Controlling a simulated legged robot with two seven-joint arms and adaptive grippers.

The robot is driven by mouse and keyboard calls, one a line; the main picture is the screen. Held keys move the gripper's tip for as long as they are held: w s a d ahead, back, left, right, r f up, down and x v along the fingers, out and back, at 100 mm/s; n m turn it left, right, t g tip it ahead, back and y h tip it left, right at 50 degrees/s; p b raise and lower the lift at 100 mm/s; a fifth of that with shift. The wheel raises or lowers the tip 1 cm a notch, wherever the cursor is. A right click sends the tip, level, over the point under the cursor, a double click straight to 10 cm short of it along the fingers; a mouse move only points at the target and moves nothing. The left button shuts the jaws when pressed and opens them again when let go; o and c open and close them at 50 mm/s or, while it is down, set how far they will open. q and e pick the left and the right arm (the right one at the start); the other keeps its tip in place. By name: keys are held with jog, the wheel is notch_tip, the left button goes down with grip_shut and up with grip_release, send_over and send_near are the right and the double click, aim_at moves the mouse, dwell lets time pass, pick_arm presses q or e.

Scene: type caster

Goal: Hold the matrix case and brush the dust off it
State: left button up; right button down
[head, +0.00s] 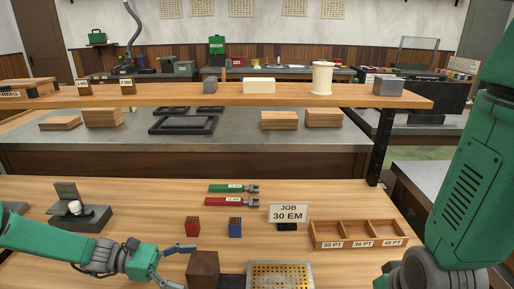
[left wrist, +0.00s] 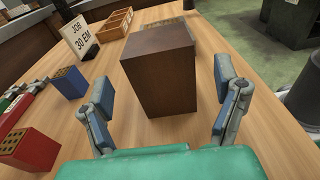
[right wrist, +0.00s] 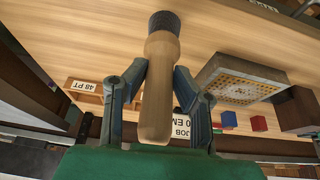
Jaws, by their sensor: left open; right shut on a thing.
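The matrix case (head: 257,284), a grey-framed tray with a gold grid, lies at the table's front edge in the head view. It also shows in the right wrist view (right wrist: 240,84). A dark brown block (head: 203,268) stands left of it and hides most of it in the left wrist view. My left gripper (left wrist: 163,82) is open, its fingers on either side of the block's near end, with gaps showing. My right gripper (right wrist: 160,85) is shut on the wooden handle of a brush (right wrist: 162,45) with dark bristles. The brush is out of the head view.
A JOB 30 EM sign (head: 288,213), a three-compartment wooden tray (head: 357,234), red (head: 192,227) and blue (head: 235,227) blocks, and green and red tools (head: 232,202) stand behind the case. A dark device (head: 80,215) is at left. A raised shelf (head: 220,100) crosses the back.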

aim_at(217, 271)
pick_arm(q)
jog(key=shift+s+d+f+b, duration=0.1)
jog(key=shift+d+b, duration=0.1)
jog(key=shift+d, duration=1)
jog(key=shift+d+f+b, duration=0.1)
jog(key=shift+d+b, duration=0.05)
jog(key=shift+d, duration=1)
jog(key=shift+a, duration=0.15)
jog(key=shift+a, duration=0.1)
jog(key=shift+c, duration=1.2)
jog(key=shift+a, duration=0.1)
jog(key=c, duration=0.7)
jog(key=o, duration=0.5)
jog(key=shift+d, duration=0.2)
jog(key=shift+a, duration=0.1)
jog(key=c, duration=0.9)
